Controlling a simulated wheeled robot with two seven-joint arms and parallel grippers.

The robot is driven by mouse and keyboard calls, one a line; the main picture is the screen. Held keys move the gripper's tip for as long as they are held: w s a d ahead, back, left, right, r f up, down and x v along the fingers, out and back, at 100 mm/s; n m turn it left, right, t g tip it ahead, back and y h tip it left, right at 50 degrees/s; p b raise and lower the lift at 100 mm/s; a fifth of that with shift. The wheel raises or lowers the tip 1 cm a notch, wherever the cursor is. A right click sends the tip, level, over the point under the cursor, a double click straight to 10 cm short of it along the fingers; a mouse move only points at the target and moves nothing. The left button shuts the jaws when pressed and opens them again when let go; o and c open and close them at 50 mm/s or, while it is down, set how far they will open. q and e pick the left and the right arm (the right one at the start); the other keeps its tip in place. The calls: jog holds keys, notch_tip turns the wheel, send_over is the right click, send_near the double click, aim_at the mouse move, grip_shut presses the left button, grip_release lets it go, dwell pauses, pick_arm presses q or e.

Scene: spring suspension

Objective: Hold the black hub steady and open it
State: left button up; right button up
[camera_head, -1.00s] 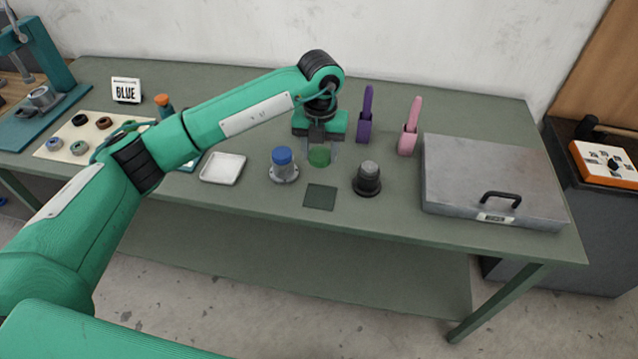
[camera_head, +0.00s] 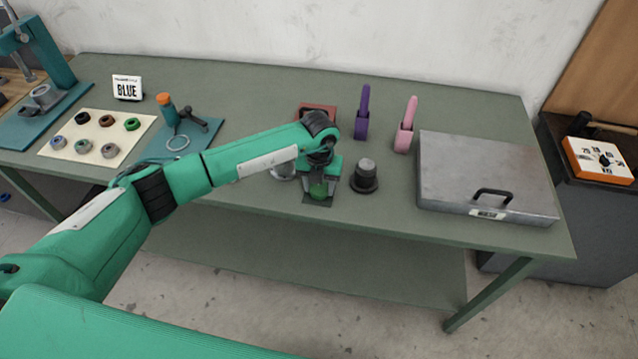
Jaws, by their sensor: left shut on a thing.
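The black hub (camera_head: 364,181), with a grey top, stands upright on the green table, right of the dark square pad (camera_head: 319,202). My left gripper (camera_head: 318,186) points down over the pad, shut on a green-topped part (camera_head: 318,190). It is apart from the black hub, to its left. The pictures do not show clearly whether the green part touches the pad. A silver-based hub (camera_head: 284,173) is partly hidden behind my left arm, and its blue top is covered. My right gripper is not in view.
A grey metal case (camera_head: 485,170) with a black handle lies to the right. Purple (camera_head: 362,125) and pink (camera_head: 406,138) holders stand behind the hub. A red tray (camera_head: 318,112) is behind my wrist. A cream board (camera_head: 95,138) with several rings lies at the left.

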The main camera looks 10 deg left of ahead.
pick_arm(q)
jog(key=shift+f, duration=0.2)
jog(key=o, duration=1.1)
jog(key=shift+r, duration=0.1)
